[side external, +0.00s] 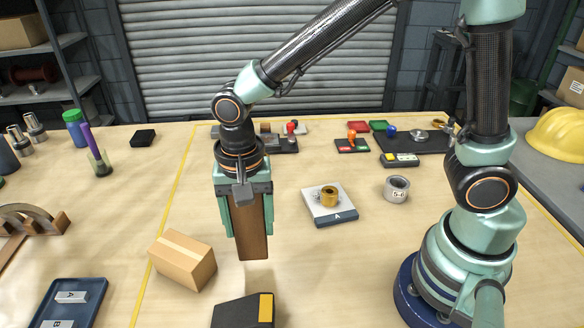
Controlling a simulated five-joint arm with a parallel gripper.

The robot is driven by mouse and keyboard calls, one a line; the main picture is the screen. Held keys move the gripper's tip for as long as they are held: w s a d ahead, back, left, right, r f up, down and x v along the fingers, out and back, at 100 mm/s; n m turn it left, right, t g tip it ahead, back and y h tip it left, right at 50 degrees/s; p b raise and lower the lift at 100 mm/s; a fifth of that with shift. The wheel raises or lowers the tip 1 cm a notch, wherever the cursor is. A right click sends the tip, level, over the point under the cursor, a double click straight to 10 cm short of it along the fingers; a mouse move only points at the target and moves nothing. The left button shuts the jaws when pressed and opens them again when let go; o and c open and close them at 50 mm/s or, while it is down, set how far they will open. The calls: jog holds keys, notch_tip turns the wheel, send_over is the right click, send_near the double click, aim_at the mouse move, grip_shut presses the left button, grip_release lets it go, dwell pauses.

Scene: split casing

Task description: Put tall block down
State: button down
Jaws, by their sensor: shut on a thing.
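The tall block (251,233) is a brown, wood-coloured upright block. My gripper (246,208) is shut on its upper part, with green fingers on both sides. The block hangs roughly upright, and its lower end looks to be a little above the table (330,270), though the gap is hard to judge from this one view. The upper end of the block is hidden by my gripper.
A cardboard box (182,260) lies left of the block. A black case with a yellow strip (243,311) is in front. Bare table lies between.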

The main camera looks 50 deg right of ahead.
aim_at(253, 259)
jog(key=shift+f, duration=2.55)
jog(key=shift+f, duration=0.2)
grip_release()
jog(key=shift+r, duration=0.1)
notch_tip(253, 259, up, 12)
jog(key=d+r+n+t, duration=0.2)
jog(key=d+n, duration=0.1)
jog(key=d, duration=0.3)
jog(key=s+d+r+n+t, duration=0.1)
jog(key=d+r+n, duration=0.1)
jog(key=d, duration=0.3)
jog(key=s+d+r+n+t, duration=0.1)
jog(key=d+r+n+t, duration=0.1)
jog(key=d+n, duration=0.2)
jog(key=shift+s+d+t, duration=0.2)
jog(key=shift+d+t, duration=0.1)
jog(key=shift+d, duration=1.05)
